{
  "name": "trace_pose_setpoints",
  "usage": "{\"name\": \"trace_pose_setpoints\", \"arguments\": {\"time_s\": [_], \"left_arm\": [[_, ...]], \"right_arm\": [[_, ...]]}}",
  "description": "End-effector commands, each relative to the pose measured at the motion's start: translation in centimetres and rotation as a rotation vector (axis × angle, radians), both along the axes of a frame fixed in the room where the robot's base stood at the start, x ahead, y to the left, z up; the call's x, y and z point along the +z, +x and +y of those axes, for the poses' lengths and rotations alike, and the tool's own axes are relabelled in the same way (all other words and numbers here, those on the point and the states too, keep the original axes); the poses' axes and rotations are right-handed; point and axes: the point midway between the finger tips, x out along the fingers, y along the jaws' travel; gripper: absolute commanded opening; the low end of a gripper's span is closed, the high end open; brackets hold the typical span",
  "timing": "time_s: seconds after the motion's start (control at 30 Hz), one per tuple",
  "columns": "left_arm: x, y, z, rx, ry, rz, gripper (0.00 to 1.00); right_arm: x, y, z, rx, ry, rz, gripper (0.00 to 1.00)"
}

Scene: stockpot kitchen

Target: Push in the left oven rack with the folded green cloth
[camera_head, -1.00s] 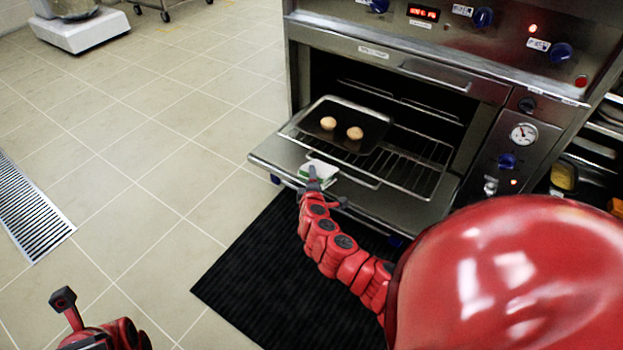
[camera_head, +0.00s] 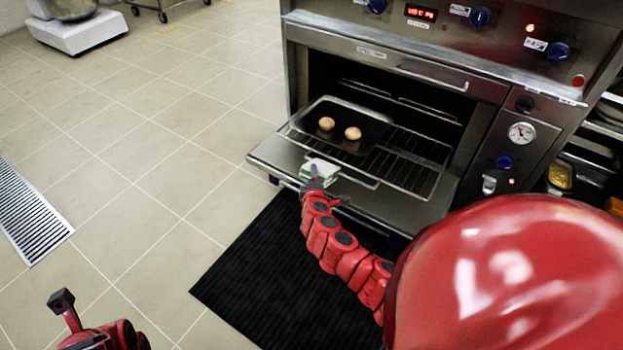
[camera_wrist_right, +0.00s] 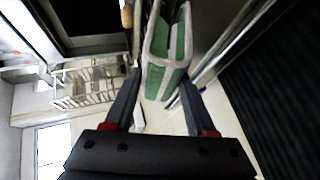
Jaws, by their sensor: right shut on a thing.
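The oven's left rack (camera_head: 350,175) is pulled out over the lowered oven door (camera_head: 400,208). A dark tray (camera_head: 345,118) with two round buns lies on it. The folded green cloth (camera_head: 318,170), green with pale edges, is at the front edge of the left rack. My right gripper (camera_head: 318,186) is at that edge, shut on the cloth. In the right wrist view the cloth (camera_wrist_right: 166,60) stands between my two fingers (camera_wrist_right: 160,88). The exact contact between cloth and rack is hard to see. My left gripper (camera_head: 62,300) is low at the left, far from the oven; its jaws are unclear.
A wire rack (camera_head: 410,165) beside the tray also sticks out of the oven. A black mat (camera_head: 270,270) lies in front. Oven knobs and a gauge (camera_head: 521,132) are at the right. The tiled floor at the left is open, with a drain grate (camera_head: 30,212).

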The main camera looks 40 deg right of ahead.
Motion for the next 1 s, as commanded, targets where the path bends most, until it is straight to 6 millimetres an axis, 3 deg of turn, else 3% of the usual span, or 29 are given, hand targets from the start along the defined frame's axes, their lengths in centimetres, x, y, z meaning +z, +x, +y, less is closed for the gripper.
{"name": "trace_pose_setpoints", "arguments": {"time_s": [1.0], "left_arm": [[-0.3, 0.0, 0.0, 0.0, 0.0, 0.0, 0.99]], "right_arm": [[-1.0, 0.5, -1.7, -0.004, 0.002, 0.003, 0.0]]}}
